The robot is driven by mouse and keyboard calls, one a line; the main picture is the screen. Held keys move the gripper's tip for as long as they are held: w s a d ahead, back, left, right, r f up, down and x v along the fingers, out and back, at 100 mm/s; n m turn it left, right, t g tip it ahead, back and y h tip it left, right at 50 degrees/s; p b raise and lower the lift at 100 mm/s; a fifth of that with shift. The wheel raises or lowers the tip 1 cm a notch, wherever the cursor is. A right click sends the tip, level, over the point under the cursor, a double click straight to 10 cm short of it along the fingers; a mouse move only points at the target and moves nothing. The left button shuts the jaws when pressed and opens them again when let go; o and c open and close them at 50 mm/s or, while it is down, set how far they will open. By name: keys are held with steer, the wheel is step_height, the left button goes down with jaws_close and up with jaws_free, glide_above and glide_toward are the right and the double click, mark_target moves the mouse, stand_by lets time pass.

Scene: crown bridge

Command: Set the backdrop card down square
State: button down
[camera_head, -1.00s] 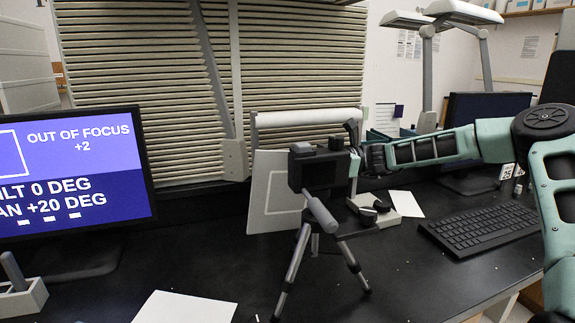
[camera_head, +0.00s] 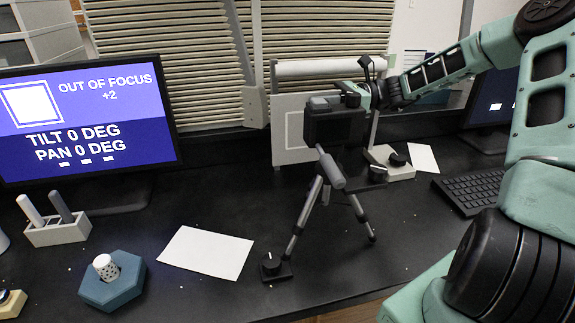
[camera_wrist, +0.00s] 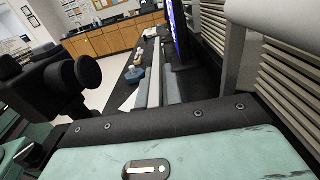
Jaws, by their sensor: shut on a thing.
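The backdrop card (camera_head: 288,132) is a pale panel with a thin square outline, upright behind the camera (camera_head: 335,122) in the head view. Its right part is hidden by the camera. My gripper (camera_head: 366,95) reaches in from the right, just beyond the camera's right side, and is shut at the card's hidden side; the camera covers the contact. I cannot tell whether the card's lower edge touches the bench. In the wrist view, the dark camera (camera_wrist: 75,80) is at left and a pale strip runs away below my gripper; the fingertips are hidden.
The monitor (camera_head: 85,120) reads out of focus +2, tilt 0, pan 0, with a slightly tilted square. The tripod (camera_head: 305,215) stands in front. A white-topped stand (camera_head: 330,67) is behind the card. A paper sheet (camera_head: 207,252), blue knob base (camera_head: 112,280) and keyboard (camera_head: 475,190) lie around.

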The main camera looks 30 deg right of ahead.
glide_above(316, 160)
step_height(316, 160, down, 5)
steer(key=shift+w+f+b, duration=0.15)
steer(key=shift+f+b, duration=0.05)
steer(key=shift+f, duration=0.9)
steer(key=shift+w+f+b, duration=0.1)
steer(key=shift+f+b, duration=0.05)
steer(key=shift+f, duration=0.9)
steer(key=c, duration=1.6)
jaws_free()
steer(key=shift+f, duration=0.15)
steer(key=shift+o, duration=0.2)
steer(key=v, duration=1.2)
